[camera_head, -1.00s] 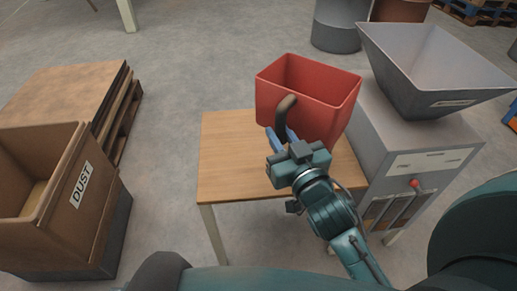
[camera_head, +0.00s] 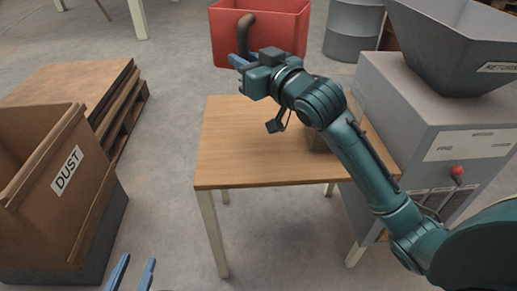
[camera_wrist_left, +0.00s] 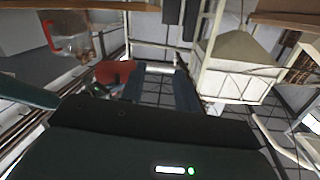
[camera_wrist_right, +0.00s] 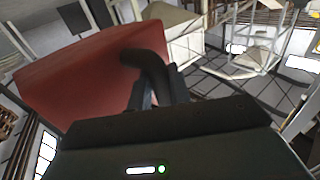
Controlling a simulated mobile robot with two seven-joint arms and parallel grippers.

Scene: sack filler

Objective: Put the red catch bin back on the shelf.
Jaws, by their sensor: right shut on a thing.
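The red catch bin (camera_head: 275,38) is at the top of the head view, in the air beyond the far edge of the table. My right gripper (camera_head: 239,57) is shut on its dark curved handle (camera_head: 245,24). In the right wrist view the bin (camera_wrist_right: 85,75) fills the left side, with the handle (camera_wrist_right: 150,65) between the fingers. My left gripper (camera_head: 134,274) shows at the bottom left of the head view, its blue fingers apart and empty. I cannot make out the shelf for certain.
The wooden table (camera_head: 240,150) carries a small brown object partly hidden behind my right arm. A grey hopper machine (camera_head: 440,110) stands on the right. A cardboard DUST box (camera_head: 60,190) and stacked boards (camera_head: 75,85) stand on the left. A grey drum (camera_head: 352,30) is behind.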

